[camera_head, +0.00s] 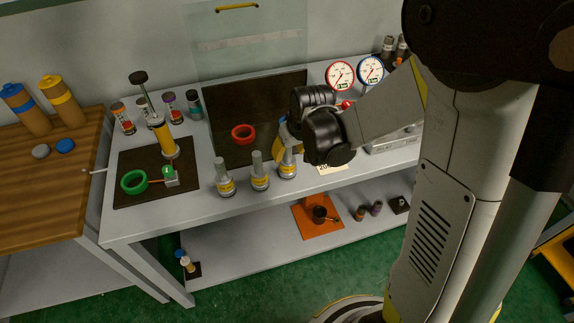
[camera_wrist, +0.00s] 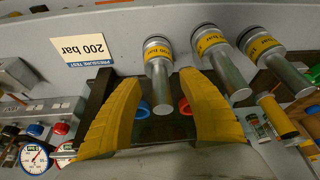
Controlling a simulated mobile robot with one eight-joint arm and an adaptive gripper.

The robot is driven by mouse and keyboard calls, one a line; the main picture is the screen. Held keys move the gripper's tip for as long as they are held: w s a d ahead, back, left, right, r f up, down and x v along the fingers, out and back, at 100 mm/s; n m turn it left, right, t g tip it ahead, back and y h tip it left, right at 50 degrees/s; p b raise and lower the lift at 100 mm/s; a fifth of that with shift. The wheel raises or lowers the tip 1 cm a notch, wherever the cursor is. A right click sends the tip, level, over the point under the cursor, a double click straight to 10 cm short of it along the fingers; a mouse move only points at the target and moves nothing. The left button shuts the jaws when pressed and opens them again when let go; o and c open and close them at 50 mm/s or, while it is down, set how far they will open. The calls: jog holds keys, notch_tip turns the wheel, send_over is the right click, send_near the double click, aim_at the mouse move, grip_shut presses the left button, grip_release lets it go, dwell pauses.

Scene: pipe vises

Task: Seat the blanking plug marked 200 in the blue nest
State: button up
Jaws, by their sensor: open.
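Three grey blanking plugs with yellow bands stand in a row at the bench's front edge: left (camera_head: 224,182), middle (camera_head: 260,174) and right (camera_head: 288,168). In the wrist view, this plug (camera_wrist: 160,85) lies between the open fingertips (camera_wrist: 160,76), apparently not gripped. The blue nest (camera_wrist: 144,108) shows partly behind a finger in the wrist view. The gripper hides most of it in the head view.
A red ring nest (camera_head: 243,134) sits on the dark plate (camera_head: 225,150) behind the plugs, under a clear panel. A green ring (camera_head: 134,182) and a yellow-bodied tool (camera_head: 163,138) stand left. A "200 bar" pressure test card (camera_wrist: 82,46) lies beside the plugs. Gauges (camera_head: 340,75) stand behind.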

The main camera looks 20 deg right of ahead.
jog(key=x, duration=0.2)
jog(key=shift+w+f+b, duration=0.25)
jog(key=shift+f+b, duration=0.1)
grip_shut()
jog(key=shift+r, duration=0.15)
